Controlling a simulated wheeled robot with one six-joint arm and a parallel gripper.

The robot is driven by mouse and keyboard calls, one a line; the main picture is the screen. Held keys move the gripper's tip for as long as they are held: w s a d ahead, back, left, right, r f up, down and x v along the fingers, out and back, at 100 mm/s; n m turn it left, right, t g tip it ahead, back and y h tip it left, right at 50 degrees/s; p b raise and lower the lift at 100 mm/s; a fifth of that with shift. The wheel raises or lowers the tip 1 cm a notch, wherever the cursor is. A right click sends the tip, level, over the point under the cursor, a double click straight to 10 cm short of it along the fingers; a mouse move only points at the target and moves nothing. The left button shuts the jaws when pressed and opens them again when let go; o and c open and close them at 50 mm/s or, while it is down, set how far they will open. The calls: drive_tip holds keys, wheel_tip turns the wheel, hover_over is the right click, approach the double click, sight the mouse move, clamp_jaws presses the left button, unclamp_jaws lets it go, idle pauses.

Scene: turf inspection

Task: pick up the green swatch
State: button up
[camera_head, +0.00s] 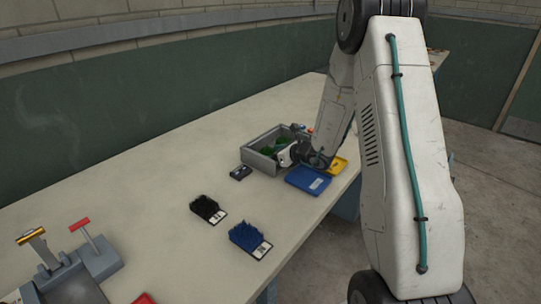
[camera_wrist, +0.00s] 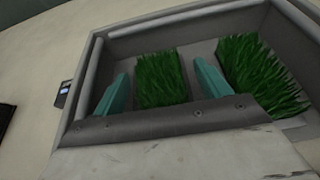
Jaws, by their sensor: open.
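Two green turf swatches lie in a grey open box (camera_head: 249,160) on the table, one in the middle (camera_wrist: 163,82) and one at the right (camera_wrist: 262,76) in the wrist view. My gripper (camera_wrist: 160,70) is open over the box, its teal fingers on either side of the middle swatch. A gap shows between each finger and that swatch. In the head view my gripper is at the box's front right and partly hides its inside. I cannot tell how deep the fingers are.
Dark (camera_head: 208,209) and blue (camera_head: 250,240) bristly swatches lie on the table nearer me. A blue tray (camera_head: 307,180) and a yellow tray (camera_head: 339,165) sit right of the box. A small dark device (camera_head: 240,172) lies left of it. A grey lever fixture (camera_head: 92,258) stands front left.

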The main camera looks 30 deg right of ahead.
drive_tip(key=c, duration=1.1)
drive_tip(key=shift+r, duration=0.15)
